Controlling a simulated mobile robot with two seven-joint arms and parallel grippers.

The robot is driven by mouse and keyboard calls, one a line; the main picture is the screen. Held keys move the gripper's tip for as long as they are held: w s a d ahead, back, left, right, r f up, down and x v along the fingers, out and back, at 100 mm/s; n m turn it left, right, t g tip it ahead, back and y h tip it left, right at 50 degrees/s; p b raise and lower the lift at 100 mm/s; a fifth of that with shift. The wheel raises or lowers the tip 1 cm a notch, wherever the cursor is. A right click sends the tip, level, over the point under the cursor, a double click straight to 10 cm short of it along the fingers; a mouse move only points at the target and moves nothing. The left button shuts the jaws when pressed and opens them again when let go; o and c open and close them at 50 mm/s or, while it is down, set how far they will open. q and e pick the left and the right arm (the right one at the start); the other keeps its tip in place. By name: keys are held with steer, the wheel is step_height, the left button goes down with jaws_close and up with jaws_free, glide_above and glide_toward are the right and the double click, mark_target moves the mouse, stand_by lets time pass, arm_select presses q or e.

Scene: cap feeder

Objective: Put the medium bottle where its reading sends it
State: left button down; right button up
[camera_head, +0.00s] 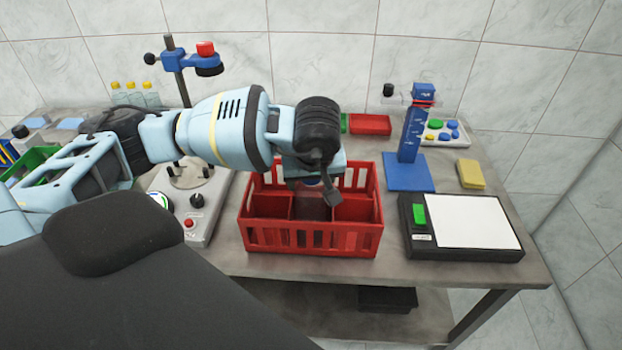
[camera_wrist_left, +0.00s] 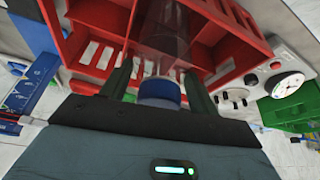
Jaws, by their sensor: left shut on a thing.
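My left gripper (camera_head: 320,182) is above the red divided crate (camera_head: 258,238), pointing down into it. In the left wrist view its two fingers (camera_wrist_left: 160,88) are shut on a clear bottle (camera_wrist_left: 168,38) by its blue cap (camera_wrist_left: 160,92). The bottle's body reaches down among the crate's red walls (camera_wrist_left: 225,45). In the head view the gripper hides most of the bottle, and I cannot tell whether its base touches the crate floor. The black scale (camera_head: 462,252) with a white plate and green display (camera_head: 419,214) stands to the right. My right gripper is out of view.
A blue stand with an upright gauge (camera_head: 411,138), a yellow block (camera_head: 471,174) and a button panel (camera_head: 443,131) are behind the scale. A red tray (camera_head: 370,124) lies behind the crate. A machine with a red button (camera_head: 189,223) stands left. Several yellow-capped bottles (camera_head: 134,95) stand farther back.

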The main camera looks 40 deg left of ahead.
arm_select(q)
steer(key=shift+c, duration=2)
jaws_free()
steer(key=v, duration=1.2)
steer(key=shift+d, duration=0.1)
